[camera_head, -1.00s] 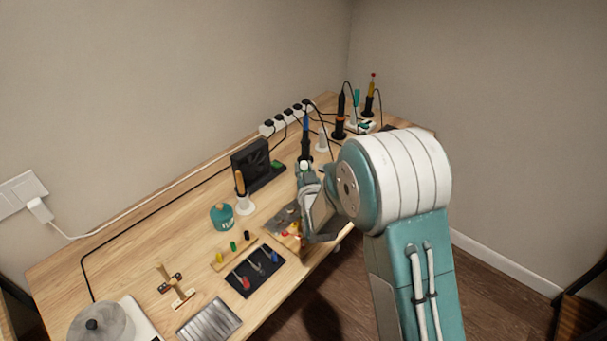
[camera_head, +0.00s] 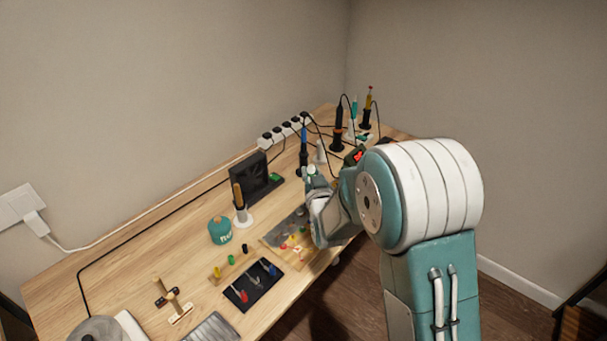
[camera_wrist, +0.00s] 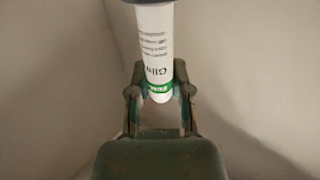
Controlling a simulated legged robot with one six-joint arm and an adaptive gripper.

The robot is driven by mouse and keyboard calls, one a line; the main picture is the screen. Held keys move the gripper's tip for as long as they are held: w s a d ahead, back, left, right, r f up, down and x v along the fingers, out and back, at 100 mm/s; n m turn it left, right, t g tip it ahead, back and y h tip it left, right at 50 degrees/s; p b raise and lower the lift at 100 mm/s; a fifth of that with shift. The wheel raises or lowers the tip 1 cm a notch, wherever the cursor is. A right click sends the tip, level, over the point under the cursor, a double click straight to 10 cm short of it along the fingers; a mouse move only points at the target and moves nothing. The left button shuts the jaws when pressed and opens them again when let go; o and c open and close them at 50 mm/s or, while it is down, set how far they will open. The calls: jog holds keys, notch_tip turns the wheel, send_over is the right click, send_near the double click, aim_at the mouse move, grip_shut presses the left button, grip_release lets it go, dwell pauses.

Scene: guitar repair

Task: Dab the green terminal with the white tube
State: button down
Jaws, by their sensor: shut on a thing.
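My gripper (camera_wrist: 160,95) is shut on the white tube (camera_wrist: 156,48), which has dark lettering and a green band. In the head view my gripper (camera_head: 313,182) is over the right part of the workbench, beside and above a board (camera_head: 275,241) with small coloured pieces. Those pieces are too small to tell which is the green terminal. A green peg (camera_head: 231,259) stands on a wooden strip further left. The tube is apart from both.
A black mat (camera_head: 241,297) with coloured-handled tools lies in front. A teal jar (camera_head: 220,230), a brush in a white holder (camera_head: 243,216) and a black fan unit (camera_head: 248,180) stand behind. Soldering tools (camera_head: 338,125) and a power strip (camera_head: 265,142) with cables line the back.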

jog(key=shift+d+r, duration=0.25)
jog(key=shift+d, duration=0.7)
jog(key=shift+d+r, duration=0.25)
jog(key=shift+d, duration=0.7)
jog(key=shift+d+r, duration=0.25)
jog(key=shift+d, duration=0.7)
